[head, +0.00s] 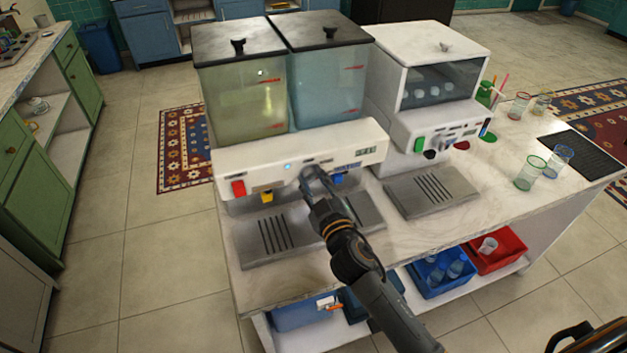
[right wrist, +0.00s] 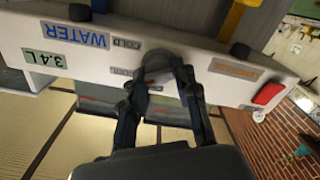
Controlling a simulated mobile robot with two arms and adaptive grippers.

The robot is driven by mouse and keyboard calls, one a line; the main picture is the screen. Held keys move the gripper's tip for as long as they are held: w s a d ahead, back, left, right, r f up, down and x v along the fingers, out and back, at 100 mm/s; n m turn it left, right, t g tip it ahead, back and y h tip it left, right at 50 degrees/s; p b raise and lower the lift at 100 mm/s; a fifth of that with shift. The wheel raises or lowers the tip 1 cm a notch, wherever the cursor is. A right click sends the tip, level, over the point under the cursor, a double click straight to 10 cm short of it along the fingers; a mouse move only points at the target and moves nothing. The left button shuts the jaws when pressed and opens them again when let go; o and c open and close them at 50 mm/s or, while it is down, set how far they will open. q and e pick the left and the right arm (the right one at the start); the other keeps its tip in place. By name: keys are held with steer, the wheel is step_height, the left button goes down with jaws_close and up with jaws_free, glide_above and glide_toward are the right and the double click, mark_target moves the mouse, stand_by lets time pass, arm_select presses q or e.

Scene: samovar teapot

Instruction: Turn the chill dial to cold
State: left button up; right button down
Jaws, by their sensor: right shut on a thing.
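The drink dispenser (head: 225,168) has a white front panel with two clear tanks above it. The chill dial (right wrist: 156,64) is a round grey knob on that panel, seen upside down in the right wrist view. A small COLD label (right wrist: 127,44) and another small label, too blurred to read, sit beside it. My right gripper (head: 309,176) is at the panel's middle; it also shows in the right wrist view (right wrist: 158,72), its two fingers closed on opposite sides of the dial. The fingers hide the dial in the head view, and its pointer cannot be made out. My left gripper is not in view.
A white machine (head: 425,50) stands to the right. Several glasses stand at the counter's right end.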

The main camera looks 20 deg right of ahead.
steer(key=shift+m, duration=1.3)
steer(key=m, duration=0.2)
steer(key=shift+m, duration=0.4)
steer(key=m, duration=0.3)
steer(key=shift+d+r, duration=0.1)
steer(key=shift+m+p, duration=0.55)
steer(key=shift+m, duration=1.15)
